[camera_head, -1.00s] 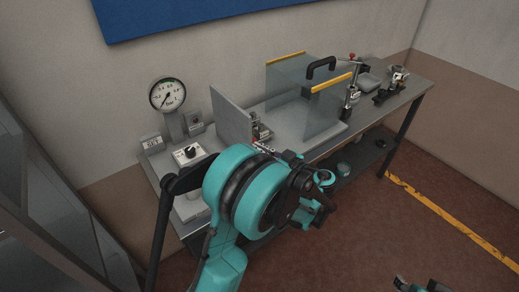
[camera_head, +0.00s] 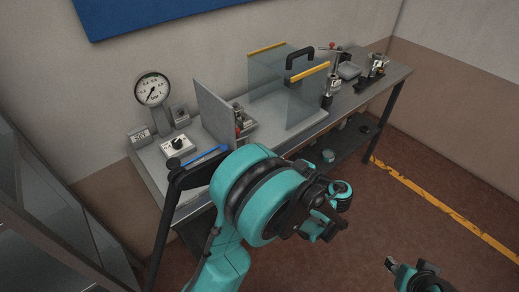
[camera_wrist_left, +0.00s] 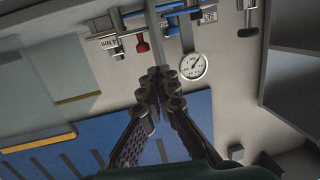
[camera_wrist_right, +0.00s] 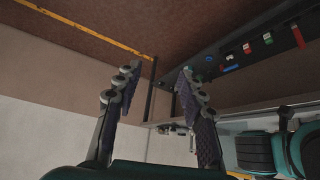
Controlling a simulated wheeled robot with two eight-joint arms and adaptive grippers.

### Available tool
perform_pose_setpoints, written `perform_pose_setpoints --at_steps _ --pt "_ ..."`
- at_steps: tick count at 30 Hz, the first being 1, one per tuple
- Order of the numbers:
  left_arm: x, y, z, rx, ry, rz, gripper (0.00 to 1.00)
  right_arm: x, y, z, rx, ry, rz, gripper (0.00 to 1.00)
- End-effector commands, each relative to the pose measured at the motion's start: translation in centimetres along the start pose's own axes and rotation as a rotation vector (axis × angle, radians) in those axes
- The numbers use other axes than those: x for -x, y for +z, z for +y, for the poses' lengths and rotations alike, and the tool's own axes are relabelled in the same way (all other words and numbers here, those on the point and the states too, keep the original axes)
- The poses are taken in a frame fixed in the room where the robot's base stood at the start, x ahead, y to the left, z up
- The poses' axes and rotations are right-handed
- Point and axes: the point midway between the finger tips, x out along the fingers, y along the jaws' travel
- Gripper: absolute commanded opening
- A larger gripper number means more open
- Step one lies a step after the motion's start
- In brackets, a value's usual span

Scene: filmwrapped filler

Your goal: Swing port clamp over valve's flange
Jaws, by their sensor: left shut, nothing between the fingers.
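In the head view, metal fittings with a red part (camera_head: 239,128) stand just right of an upright grey plate (camera_head: 213,113); my arm partly covers this area. A metal post fitting with a red-tipped lever (camera_head: 328,88) stands beyond the clear box. I cannot tell which pieces are the port clamp and valve flange. In the left wrist view, my left gripper (camera_wrist_left: 158,80) is shut and empty, with a red knob (camera_wrist_left: 141,38) beyond its tips. In the head view its fingertips are not clear. My right gripper (camera_wrist_right: 158,75) is open and empty, away from the bench.
A clear box with a black handle (camera_head: 300,55) stands on the bench. A gauge (camera_head: 152,89), a knob box (camera_head: 177,146) and a blue bar (camera_head: 205,157) are at its left end. Another metal fitting (camera_head: 377,66) is at the far right.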

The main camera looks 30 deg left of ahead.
Motion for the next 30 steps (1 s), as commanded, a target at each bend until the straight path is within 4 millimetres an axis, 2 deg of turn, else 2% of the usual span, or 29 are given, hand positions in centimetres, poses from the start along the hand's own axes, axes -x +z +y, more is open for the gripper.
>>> perform_pose_setpoints --at_steps 10,11,15,19,23,26,30 --pt "0.4 0.0 -0.1 0.000 -0.001 0.000 0.00 0.1 0.0 0.0 0.000 0.000 0.000 0.40" --pt "0.4 0.0 -0.1 0.000 -0.001 0.000 0.00 0.1 0.0 0.0 0.000 0.000 0.000 0.35" --pt "0.0 -0.1 -0.3 -0.038 0.007 -0.033 0.00 0.1 0.0 0.0 0.000 0.000 0.000 0.00" --pt "-1.0 -0.1 -1.3 -0.180 0.051 -0.158 0.00 0.1 0.0 0.0 0.000 0.000 0.000 0.00" --pt "-1.5 0.6 -3.4 -0.390 0.169 -0.360 0.00 0.1 0.0 0.0 0.000 0.000 0.000 0.00" --pt "-0.7 1.6 -5.4 -0.535 0.312 -0.509 0.00 0.1 0.0 0.0 0.000 0.000 0.000 0.00" --pt "1.9 2.8 -8.2 -0.669 0.559 -0.664 0.00 0.1 0.0 0.0 0.000 0.000 0.000 0.00"
